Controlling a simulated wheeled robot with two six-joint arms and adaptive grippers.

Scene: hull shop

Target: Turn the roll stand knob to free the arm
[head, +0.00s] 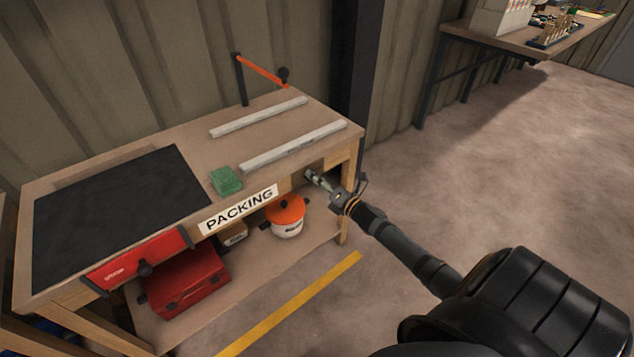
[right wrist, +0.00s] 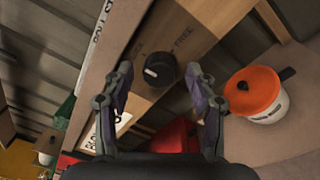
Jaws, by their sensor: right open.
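The knob (right wrist: 158,70) is black and round with a white mark, on a wooden panel of the bench front. Lettering reading FREE is beside it. My right gripper (right wrist: 160,80) is open, with one finger to each side of the knob; I cannot tell whether either touches it. In the head view my right gripper (head: 313,177) is at the bench's front right end and hides the knob. At the bench's back a dark post (head: 241,82) carries an orange arm (head: 263,71) with a black end. My left gripper is not in view.
The bench top (head: 205,140) holds two pale bars, a green block (head: 226,181) and a dark mat (head: 120,215). Below are an orange-lidded pot (head: 288,226), also in the wrist view (right wrist: 255,92), and a red toolbox (head: 185,282). Floor to the right is clear.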

